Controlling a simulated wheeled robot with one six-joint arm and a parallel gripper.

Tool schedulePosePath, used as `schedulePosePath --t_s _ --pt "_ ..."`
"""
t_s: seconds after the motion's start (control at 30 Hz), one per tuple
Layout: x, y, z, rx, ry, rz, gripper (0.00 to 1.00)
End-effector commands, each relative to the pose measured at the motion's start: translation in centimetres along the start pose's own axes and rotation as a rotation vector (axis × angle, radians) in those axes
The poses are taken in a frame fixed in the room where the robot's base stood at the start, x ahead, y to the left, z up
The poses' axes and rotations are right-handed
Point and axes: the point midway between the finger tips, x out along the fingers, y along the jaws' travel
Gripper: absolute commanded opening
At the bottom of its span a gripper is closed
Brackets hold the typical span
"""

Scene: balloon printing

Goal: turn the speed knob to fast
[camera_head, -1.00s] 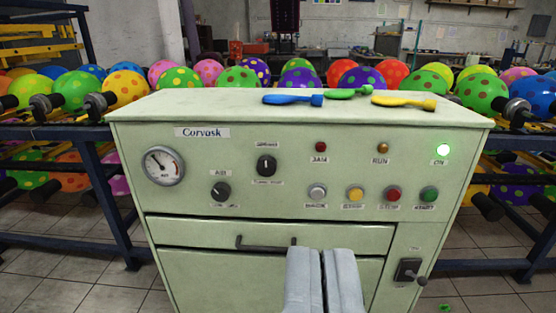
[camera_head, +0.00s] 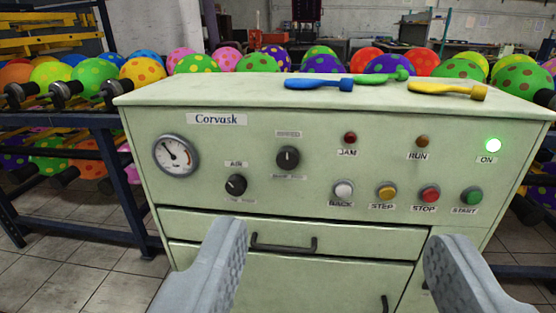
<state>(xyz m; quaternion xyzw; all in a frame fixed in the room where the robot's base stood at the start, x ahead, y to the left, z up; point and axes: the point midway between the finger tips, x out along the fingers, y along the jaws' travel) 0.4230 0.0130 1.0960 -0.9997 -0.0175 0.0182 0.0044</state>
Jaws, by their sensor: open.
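The speed knob (camera_head: 288,158) is a round black dial on the upper middle of the green cabinet front (camera_head: 330,220). A small label sits above it and another below; its white pointer mark stands roughly upright. A second black knob, the air knob (camera_head: 236,184), is lower left of it, with its pointer turned to the upper left. My gripper (camera_head: 335,255) is open and empty, its two grey fingers wide apart at the bottom of the view. The fingers are below the speed knob and in front of the drawers, with nothing between them but the cabinet front behind.
A gauge (camera_head: 176,155) is at left. Back, step, stop and start buttons (camera_head: 387,192) run along the right. Drawer handles (camera_head: 284,243) stick out below. Balloon-shaped paddles (camera_head: 319,84) lie on top. Racks of dotted balloons (camera_head: 85,110) stand behind and left.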

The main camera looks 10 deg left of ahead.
Motion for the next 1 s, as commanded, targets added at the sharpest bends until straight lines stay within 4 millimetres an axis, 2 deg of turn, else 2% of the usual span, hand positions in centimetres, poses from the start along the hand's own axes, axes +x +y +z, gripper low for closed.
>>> schedulePosePath --t_s 0.03,0.2,0.5,0.73,1.0 --pt "1.6 -0.4 1.0 0.002 -0.005 -0.010 0.59" --pt "6.0 -1.5 3.8 0.009 0.005 -0.026 0.59" --pt "12.6 -3.5 9.6 0.008 0.021 -0.026 0.59" --pt "15.6 -4.6 13.5 -0.003 0.030 -0.009 0.59" --pt "16.8 -4.9 14.8 -0.010 0.036 0.001 0.59"
